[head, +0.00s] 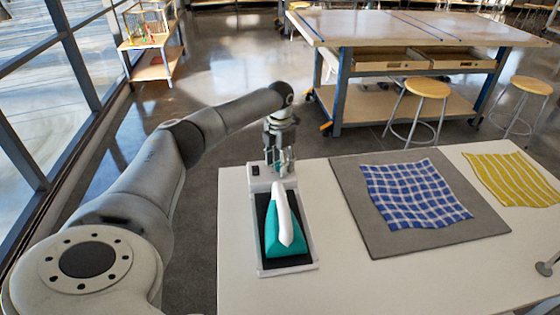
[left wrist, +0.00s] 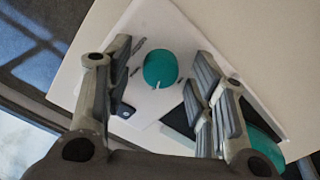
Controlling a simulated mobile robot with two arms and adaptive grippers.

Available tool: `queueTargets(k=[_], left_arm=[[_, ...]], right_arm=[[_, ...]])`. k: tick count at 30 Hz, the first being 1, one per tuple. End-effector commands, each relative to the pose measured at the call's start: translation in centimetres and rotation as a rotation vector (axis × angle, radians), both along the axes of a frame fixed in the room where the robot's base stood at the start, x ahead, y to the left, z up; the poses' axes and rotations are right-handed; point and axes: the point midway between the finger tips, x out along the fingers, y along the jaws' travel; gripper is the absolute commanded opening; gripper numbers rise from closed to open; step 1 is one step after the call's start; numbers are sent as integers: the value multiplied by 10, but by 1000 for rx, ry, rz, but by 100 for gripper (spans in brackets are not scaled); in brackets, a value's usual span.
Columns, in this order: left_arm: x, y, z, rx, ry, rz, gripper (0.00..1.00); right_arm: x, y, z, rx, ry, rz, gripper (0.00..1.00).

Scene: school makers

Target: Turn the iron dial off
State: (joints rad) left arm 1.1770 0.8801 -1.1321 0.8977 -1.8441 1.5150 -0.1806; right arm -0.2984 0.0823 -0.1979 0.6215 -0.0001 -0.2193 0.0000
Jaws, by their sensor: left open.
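The teal round dial (left wrist: 160,68) sits on the white iron station (left wrist: 105,75) in the left wrist view, with a small white mark at its lower edge. My left gripper (head: 279,168) is over the back end of the station (head: 313,250). In the wrist view its fingers stand apart on either side of the dial, and I see no clear contact. In the head view the gripper mostly hides the dial. The teal iron (head: 272,238) with a white handle rests on the station's black pad.
A small black switch (head: 255,170) is left of the gripper. A grey mat (head: 370,225) with a blue checked cloth (head: 415,192) lies to the right, then a yellow striped cloth (head: 510,178). The white table's front is clear.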

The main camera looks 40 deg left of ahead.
Motion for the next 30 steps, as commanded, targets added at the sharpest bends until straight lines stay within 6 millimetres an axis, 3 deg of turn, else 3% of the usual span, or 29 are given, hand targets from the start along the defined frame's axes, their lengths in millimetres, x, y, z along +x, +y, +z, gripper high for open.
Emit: queueTargets(k=[2,13,23,30], left_arm=[[0,0,0,0,0,0,51],[0,0,0,0,0,0,4],[0,0,1,0,0,50,4],[0,0,2,0,0,201,4]], right_arm=[[0,0,0,0,0,0,0],[-1,0,0,0,2,0,0],[-2,1,3,1,4,2,0],[-3,4,11,4,5,1,0]])
